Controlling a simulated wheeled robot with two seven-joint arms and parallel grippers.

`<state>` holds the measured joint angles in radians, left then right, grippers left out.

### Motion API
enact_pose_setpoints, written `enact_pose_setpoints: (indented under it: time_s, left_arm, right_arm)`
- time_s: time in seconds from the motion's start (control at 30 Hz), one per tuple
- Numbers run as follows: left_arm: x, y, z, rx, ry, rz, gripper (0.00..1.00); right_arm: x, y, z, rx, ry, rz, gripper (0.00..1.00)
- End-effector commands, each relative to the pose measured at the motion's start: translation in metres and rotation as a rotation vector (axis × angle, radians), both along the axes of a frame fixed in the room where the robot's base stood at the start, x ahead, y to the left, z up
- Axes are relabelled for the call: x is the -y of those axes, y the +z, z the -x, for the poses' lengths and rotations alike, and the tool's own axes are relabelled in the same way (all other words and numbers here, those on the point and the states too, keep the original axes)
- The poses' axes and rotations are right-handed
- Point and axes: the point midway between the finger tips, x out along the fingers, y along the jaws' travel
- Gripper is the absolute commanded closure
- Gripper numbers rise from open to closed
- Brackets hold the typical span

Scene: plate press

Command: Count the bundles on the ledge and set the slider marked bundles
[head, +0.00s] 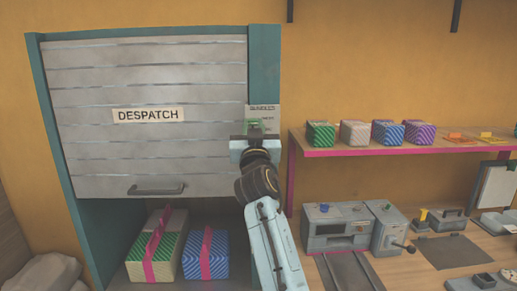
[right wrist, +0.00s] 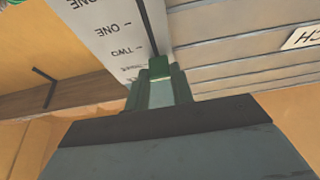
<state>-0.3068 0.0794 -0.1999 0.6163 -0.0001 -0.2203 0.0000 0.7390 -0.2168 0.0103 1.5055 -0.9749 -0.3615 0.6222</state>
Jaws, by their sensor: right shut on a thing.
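Under the raised despatch shutter, a green-striped bundle (head: 141,257) with pink ribbon and a blue-striped bundle (head: 196,265) with pink ribbon stand side by side on the ledge (head: 235,284). A pale top shows behind the green stripes; I cannot tell if it is a separate bundle. The slider's scale plate (head: 264,112) is on the post right of the shutter. In the right wrist view the plate (right wrist: 101,22) reads one, two and a partly hidden three. My right gripper (head: 254,134) is shut on the green slider knob (right wrist: 160,68), which sits past the two mark. My left gripper is out of view.
The grey shutter (head: 150,80) marked DESPATCH has a handle (head: 156,189). Right of it, a pink-edged shelf (head: 340,152) holds several striped parcels (head: 388,132). Below, a workbench (head: 430,283) carries a grey machine (head: 335,228) and tools. Grey sacks (head: 45,273) lie lower left.

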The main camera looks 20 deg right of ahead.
Motion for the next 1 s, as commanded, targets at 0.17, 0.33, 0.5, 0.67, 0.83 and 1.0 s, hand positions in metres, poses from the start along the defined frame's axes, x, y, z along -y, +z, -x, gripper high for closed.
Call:
enact_pose_setpoints:
  time_s: [0.17,0.33,0.5,0.67,0.83,1.0]
  left_arm:
    - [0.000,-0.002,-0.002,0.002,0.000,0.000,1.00]
    - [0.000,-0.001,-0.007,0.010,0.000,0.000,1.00]
    - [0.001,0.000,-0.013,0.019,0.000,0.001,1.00]
    - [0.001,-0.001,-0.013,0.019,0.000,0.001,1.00]
    - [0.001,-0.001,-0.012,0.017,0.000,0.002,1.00]
    - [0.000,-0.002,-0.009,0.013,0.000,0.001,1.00]
  right_arm:
    - [0.000,0.009,-0.007,0.000,0.001,-0.002,1.00]
    - [0.000,0.011,-0.007,0.005,0.001,-0.002,1.00]
    - [0.000,0.013,-0.007,0.007,0.001,-0.001,0.70]
    - [0.000,0.011,-0.007,0.004,0.001,-0.001,0.55]
    - [0.000,0.010,-0.007,0.002,0.002,-0.001,0.55]
    - [-0.002,0.007,-0.003,0.001,0.002,-0.001,0.55]
